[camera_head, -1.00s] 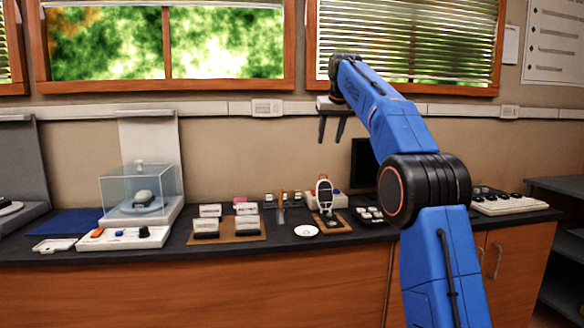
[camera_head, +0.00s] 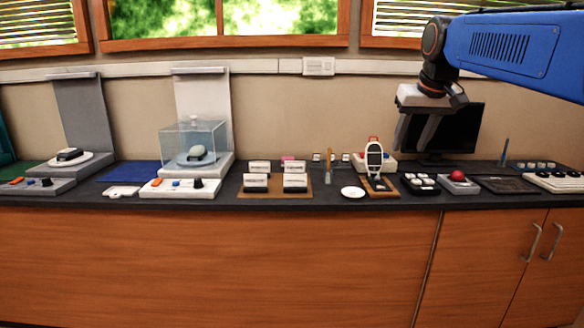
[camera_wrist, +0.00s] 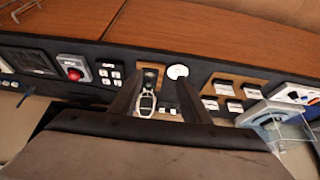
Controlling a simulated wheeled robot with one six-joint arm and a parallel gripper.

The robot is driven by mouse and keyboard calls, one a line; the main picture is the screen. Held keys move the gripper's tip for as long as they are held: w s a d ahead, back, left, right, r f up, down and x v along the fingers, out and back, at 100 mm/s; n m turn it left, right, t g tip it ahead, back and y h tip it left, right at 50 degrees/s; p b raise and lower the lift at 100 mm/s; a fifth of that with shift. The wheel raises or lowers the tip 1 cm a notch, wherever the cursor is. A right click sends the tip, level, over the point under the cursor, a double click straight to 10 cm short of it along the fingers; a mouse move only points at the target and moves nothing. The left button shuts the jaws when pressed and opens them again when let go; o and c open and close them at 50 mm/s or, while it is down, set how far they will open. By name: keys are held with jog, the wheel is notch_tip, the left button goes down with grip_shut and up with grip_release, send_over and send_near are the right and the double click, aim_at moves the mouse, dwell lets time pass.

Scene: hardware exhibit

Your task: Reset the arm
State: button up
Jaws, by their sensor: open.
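My gripper (camera_head: 416,132) is at the upper right of the head view, pointing down above the dark counter (camera_head: 330,200), in front of the black monitor (camera_head: 462,130). Its two fingers are apart with nothing between them. My blue arm reaches in from the right edge. In the wrist view my gripper's fingers (camera_wrist: 158,100) frame a white handheld device (camera_wrist: 147,103) from above, without visible contact. That device also stands upright on a small brown board in the head view (camera_head: 374,158).
On the counter are a glass case (camera_head: 176,148), a control box (camera_head: 180,188), labelled blocks on a brown mat (camera_head: 275,194), a white dish (camera_head: 352,192), a red-button box (camera_head: 458,184) and a keypad (camera_head: 421,184). Wooden cabinets (camera_head: 220,265) are below.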

jog(key=s+f, duration=2.9)
jog(key=s, duration=0.2)
jog(key=shift+s+a+f+g, duration=0.2)
jog(key=shift+s+a+g, duration=0.1)
jog(key=shift+s+a, duration=0.05)
